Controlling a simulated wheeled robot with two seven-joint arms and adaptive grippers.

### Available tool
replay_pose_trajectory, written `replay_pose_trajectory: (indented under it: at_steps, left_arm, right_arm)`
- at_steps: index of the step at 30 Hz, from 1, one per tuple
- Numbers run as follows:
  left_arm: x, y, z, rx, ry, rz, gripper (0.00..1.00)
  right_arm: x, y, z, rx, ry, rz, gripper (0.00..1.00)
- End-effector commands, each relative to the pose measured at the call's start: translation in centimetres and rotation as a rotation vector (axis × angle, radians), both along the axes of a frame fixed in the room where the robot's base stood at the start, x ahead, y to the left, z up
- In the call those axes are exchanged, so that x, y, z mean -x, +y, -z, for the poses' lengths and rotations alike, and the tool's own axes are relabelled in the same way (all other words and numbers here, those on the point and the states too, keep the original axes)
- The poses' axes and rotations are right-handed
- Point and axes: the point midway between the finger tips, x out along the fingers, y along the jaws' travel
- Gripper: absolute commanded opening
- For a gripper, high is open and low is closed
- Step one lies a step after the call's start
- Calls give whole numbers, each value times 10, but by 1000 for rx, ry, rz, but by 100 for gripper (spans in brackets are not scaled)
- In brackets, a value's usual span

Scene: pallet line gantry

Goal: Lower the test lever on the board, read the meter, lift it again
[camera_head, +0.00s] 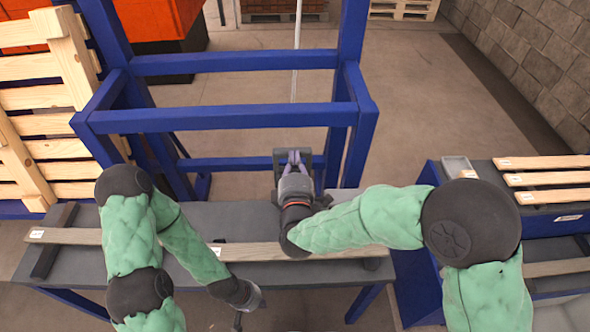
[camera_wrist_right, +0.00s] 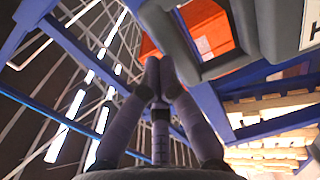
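A dark grey box-like fitting (camera_head: 280,157), probably the board, stands at the back edge of the table in the head view. My right gripper (camera_head: 295,156) is at its front, pointing away from me, and partly covers it. In the right wrist view my right gripper (camera_wrist_right: 160,68) has its purple fingertips together, with nothing visible between them. A dark grey bracket-shaped part (camera_wrist_right: 190,62) is just right of the fingertips; I cannot tell if they touch. I cannot make out the lever or a meter reading. My left gripper (camera_head: 238,318) hangs low at the table's front edge, its fingers barely visible.
A long wooden plank (camera_head: 90,237) lies along the grey table (camera_head: 210,215), under both arms. A blue gantry frame (camera_head: 225,120) stands behind. Wooden pallets (camera_head: 40,110) lean at left. A blue-framed bench with planks (camera_head: 545,178) is at right. Open floor lies behind the gantry.

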Motion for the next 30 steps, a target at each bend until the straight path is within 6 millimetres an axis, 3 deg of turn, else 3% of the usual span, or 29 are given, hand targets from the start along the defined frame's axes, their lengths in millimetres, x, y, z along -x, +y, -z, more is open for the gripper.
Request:
replay_pose_trajectory:
  at_steps: [14, 24, 30]
  left_arm:
    - [0, 0, -2, 0, 0, 0, 0]
    - [0, 0, -36, 0, 0, 0, 0]
    - [0, 0, -43, 0, 0, 0, 0]
  right_arm:
    - [-5, 0, -1, -1, 4, 0, 0]
    - [-30, 0, -7, 0, 95, 1, 0]
    - [-38, 0, -4, -1, 126, 1, 0]
